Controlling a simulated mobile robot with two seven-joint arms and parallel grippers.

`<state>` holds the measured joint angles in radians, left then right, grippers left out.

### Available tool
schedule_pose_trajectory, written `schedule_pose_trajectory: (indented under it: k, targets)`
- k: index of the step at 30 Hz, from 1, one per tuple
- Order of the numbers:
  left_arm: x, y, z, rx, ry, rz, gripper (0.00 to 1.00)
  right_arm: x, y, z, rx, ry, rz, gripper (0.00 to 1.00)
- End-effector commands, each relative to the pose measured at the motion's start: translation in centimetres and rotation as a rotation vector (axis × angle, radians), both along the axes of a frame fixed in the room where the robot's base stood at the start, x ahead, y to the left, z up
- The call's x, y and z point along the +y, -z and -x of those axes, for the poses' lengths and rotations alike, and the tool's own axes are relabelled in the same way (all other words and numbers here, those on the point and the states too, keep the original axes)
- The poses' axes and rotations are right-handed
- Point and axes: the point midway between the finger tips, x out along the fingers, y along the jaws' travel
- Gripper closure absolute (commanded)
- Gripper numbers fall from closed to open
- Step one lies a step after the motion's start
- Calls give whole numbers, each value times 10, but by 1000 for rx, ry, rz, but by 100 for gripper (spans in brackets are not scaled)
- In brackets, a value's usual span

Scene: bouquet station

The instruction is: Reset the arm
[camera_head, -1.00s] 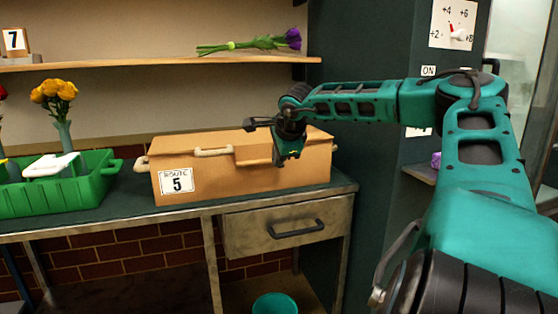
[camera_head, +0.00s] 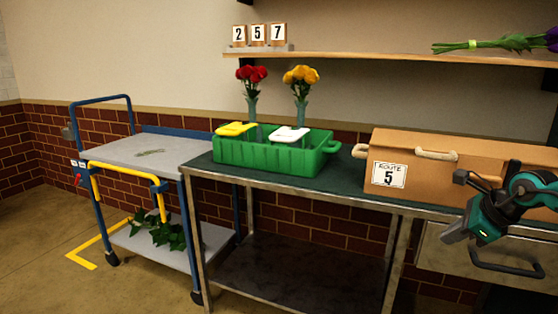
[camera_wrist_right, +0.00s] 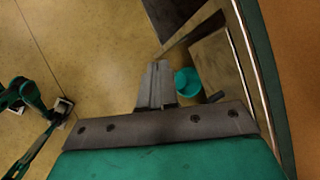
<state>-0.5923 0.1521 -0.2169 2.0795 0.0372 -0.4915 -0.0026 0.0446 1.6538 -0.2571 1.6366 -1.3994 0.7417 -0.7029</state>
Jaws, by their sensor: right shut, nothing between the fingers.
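My right arm comes in at the right edge of the head view. Its teal and black gripper (camera_head: 452,232) hangs in front of the brown case with the "Route 5" label (camera_head: 430,148), which stands on the workbench. In the right wrist view the two grey fingers (camera_wrist_right: 157,85) are together, pointing over the floor, with nothing between them. I cannot tell whether the gripper touches the case. My left gripper does not show in the head view. Teal parts of my own body show at the left of the wrist view.
A cart (camera_head: 160,152) is at the left. A shelf (camera_head: 370,58) runs above. A teal bin (camera_wrist_right: 187,82) stands on the floor, which has free room.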

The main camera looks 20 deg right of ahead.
Motion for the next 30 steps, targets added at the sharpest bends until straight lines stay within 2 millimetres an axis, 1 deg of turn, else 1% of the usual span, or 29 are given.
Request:
schedule_pose_trajectory:
  k: [1, 2, 3, 5, 6, 8, 9, 11, 12, 14, 15, 17, 18, 20, 22, 24, 27, 28, 30]
  targets:
    - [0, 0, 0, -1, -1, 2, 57, 34, 28, -1, -11, 22, -162, 100]
    - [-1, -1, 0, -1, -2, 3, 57, 53, 41, -2, -19, 45, -261, 100]
    - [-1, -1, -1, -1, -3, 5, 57, 79, 55, -2, -28, 83, -395, 100]
    - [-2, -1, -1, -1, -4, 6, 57, 113, 73, -1, -35, 153, -592, 100]
    - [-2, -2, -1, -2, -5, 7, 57, 135, 82, 1, -33, 206, -721, 100]
    - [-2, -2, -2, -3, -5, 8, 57, 163, 93, 4, -26, 301, -913, 100]
    - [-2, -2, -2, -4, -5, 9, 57, 180, 100, 6, -17, 372, -1038, 100]
    - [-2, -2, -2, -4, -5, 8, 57, 203, 109, 10, 4, 488, -1221, 100]
    - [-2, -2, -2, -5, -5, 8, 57, 216, 114, 14, 21, 574, -1339, 100]
    - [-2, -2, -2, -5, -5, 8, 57, 232, 123, 19, 53, 712, -1510, 100]
    - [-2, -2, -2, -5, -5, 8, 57, 242, 128, 23, 78, 811, -1619, 100]
    - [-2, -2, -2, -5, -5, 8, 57, 255, 138, 31, 121, 969, -1775, 100]
    - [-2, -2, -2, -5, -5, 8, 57, 263, 145, 37, 155, 1082, -1872, 100]
    - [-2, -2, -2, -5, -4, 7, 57, 275, 156, 47, 210, 1260, -2008, 100]
    - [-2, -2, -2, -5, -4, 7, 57, 289, 170, 59, 284, 1474, -2147, 100]
    - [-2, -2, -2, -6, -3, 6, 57, 302, 182, 73, 358, 1682, -2255, 100]
    - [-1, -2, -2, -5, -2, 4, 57, 322, 198, 92, 469, 1956, -2363, 100]
    - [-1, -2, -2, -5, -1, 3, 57, 328, 201, 97, -491, -1991, 2339, 100]
    - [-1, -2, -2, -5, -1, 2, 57, 342, 208, 110, -515, -1954, 2156, 100]
